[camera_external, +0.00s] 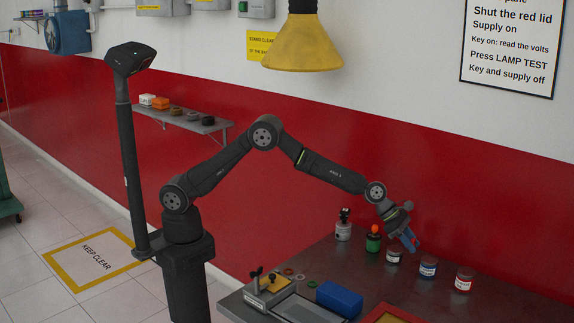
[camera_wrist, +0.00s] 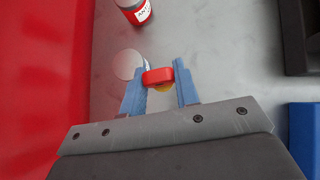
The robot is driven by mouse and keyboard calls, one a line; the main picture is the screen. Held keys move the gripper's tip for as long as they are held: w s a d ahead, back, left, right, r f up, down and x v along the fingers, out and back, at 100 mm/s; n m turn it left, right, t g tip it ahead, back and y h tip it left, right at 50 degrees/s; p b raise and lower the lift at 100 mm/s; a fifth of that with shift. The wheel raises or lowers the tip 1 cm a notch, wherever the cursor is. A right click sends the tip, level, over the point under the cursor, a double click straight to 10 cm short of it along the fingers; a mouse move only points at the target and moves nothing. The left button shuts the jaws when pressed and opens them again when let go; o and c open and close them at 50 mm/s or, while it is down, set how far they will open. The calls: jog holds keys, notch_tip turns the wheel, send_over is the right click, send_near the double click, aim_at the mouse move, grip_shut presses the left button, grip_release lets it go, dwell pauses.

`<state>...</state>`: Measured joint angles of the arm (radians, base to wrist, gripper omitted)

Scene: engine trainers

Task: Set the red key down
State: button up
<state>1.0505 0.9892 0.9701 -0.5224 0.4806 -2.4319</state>
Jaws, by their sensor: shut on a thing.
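My gripper (camera_wrist: 160,85) has blue fingers, shut on the red key (camera_wrist: 158,76) in the wrist view. In the external view my gripper (camera_external: 410,241) points down over the back of the grey bench (camera_external: 500,302), above the row of jars. The key is too small to make out clearly there, and I cannot tell its exact height above the bench.
Jars with white labels (camera_external: 394,256), (camera_external: 428,267), (camera_external: 464,280) stand along the bench's back. A green can (camera_external: 374,243) and a white can (camera_external: 343,231) stand left of them. A blue block (camera_external: 338,299) and a yellow switch panel (camera_external: 268,291) lie nearer the front.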

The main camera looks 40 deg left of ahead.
jog(key=s+d+m+g, duration=0.2)
jog(key=s+d, duration=0.6)
jog(key=s, duration=0.6)
jog(key=w+f, duration=0.2)
jog(key=w, duration=0.1)
jog(key=w+d+f, duration=0.1)
jog(key=w+f, duration=0.1)
jog(key=w, duration=0.2)
jog(key=w+d+f, duration=0.1)
jog(key=w+f, duration=0.2)
jog(key=w, duration=0.1)
jog(key=shift+s+f, duration=0.1)
jog(key=shift+f, duration=1.8)
jog(key=shift+f, duration=0.15)
jog(key=o, duration=1)
jog(key=shift+o, duration=0.2)
jog(key=shift+a+r, duration=0.35)
jog(key=shift+r, duration=0.25)
jog(key=v, duration=1)
jog(key=shift+a+r, duration=0.15)
jog(key=shift+a, duration=0.3)
